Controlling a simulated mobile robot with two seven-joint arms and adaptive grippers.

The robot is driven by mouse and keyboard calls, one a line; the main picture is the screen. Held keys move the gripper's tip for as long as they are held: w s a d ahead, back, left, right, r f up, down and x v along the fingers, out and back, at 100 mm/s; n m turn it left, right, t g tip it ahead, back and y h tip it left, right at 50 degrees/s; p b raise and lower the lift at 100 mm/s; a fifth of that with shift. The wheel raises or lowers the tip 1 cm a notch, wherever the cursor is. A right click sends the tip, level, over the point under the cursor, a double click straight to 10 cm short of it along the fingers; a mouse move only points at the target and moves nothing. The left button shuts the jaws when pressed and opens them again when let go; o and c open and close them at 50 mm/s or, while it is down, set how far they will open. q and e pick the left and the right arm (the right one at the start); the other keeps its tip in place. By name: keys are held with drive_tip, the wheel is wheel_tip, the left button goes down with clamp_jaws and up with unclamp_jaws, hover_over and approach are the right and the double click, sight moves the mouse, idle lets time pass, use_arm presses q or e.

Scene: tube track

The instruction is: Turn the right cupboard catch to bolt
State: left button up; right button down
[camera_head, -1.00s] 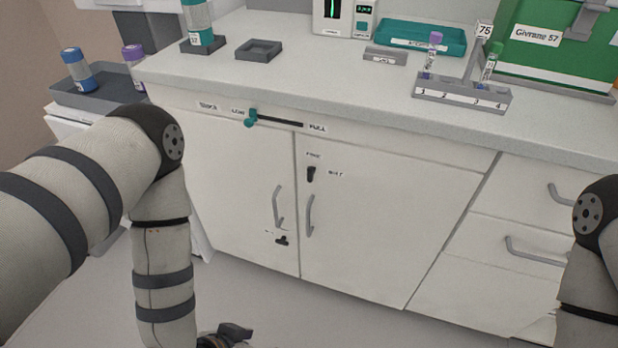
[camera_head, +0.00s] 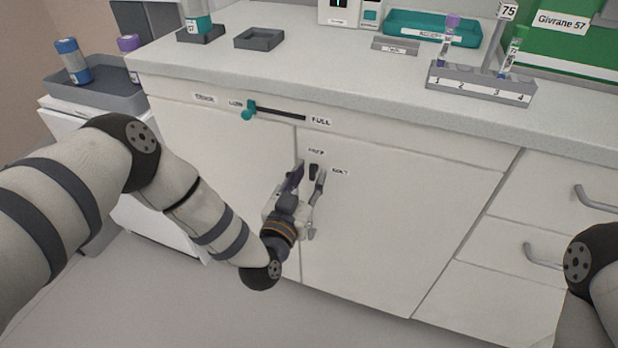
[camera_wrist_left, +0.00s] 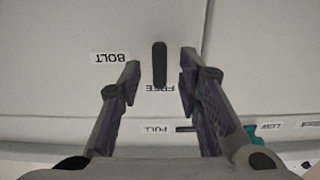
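The right cupboard catch (camera_head: 314,171) is a small dark lever on the upper left of the right cupboard door. It stands upright, in line with the FREE label (camera_head: 316,152) above it; the BOLT label (camera_head: 340,172) is to its right. My left gripper (camera_head: 307,177) is open in front of the door. In the left wrist view the catch (camera_wrist_left: 160,62) lies between the two spread fingertips, with a gap visible on either side; contact does not show. That view is upside down, with BOLT (camera_wrist_left: 109,58) at the left. My right gripper is out of view.
A teal slider (camera_head: 249,111) sits on the panel above the doors. The counter edge overhangs above. Drawers with handles (camera_head: 545,256) are at the right. A tube rack (camera_head: 480,85) stands on the counter. My left arm hides the left door's handle and lower catch.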

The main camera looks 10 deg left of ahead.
use_arm(q)
drive_tip(key=shift+c, duration=0.6)
clamp_jaws()
drive_tip(key=shift+n, duration=0.3)
drive_tip(key=n, duration=0.2)
drive_tip(key=shift+n, duration=0.4)
drive_tip(key=n, duration=0.3)
drive_tip(key=shift+a+f+n, duration=0.1)
drive_tip(key=shift+n, duration=0.3)
drive_tip(key=n+b, duration=0.1)
drive_tip(key=n, duration=0.4)
drive_tip(key=shift+f, duration=0.15)
drive_tip(key=n+b, duration=0.2)
drive_tip(key=n, duration=0.3)
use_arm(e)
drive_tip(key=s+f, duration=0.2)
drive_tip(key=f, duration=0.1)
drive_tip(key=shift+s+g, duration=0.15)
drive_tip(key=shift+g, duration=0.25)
use_arm(q)
drive_tip(key=shift+n, duration=0.5)
